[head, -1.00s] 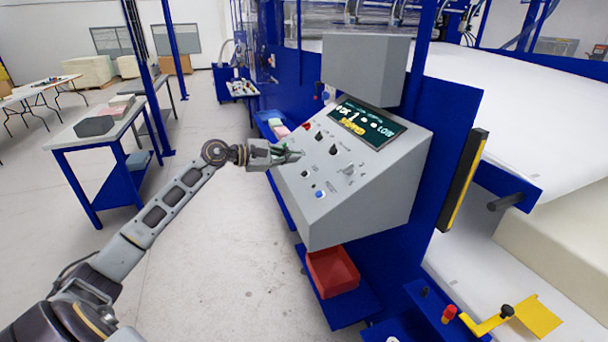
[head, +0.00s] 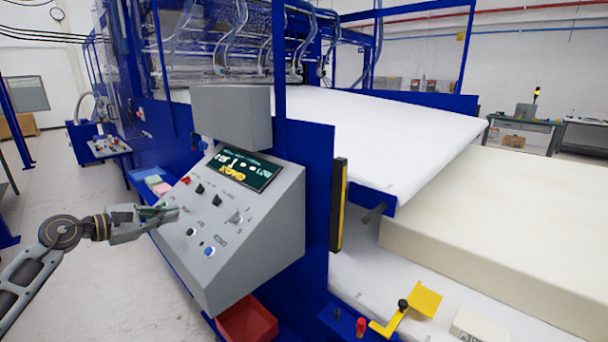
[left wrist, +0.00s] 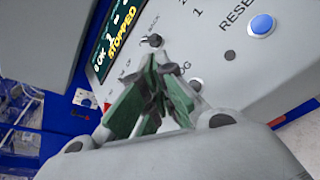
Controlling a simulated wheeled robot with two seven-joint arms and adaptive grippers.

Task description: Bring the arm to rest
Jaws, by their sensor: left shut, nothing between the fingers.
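My left gripper (head: 172,211) is shut and empty at the left side of the grey control panel (head: 262,232), in front of its sloping face. I cannot tell whether the fingertips touch the panel. In the left wrist view the green-padded fingers (left wrist: 158,92) are closed together, with a black knob (left wrist: 152,41) just beyond them. A blue RESET button (left wrist: 261,25) shows at the upper right there. The panel's screen (head: 245,170) is lit, and in the wrist view the display (left wrist: 110,45) reads "STOPPED". My right gripper is not in view.
A red bin (head: 247,320) sits below the panel. Open floor (head: 110,295) lies left of the panel.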

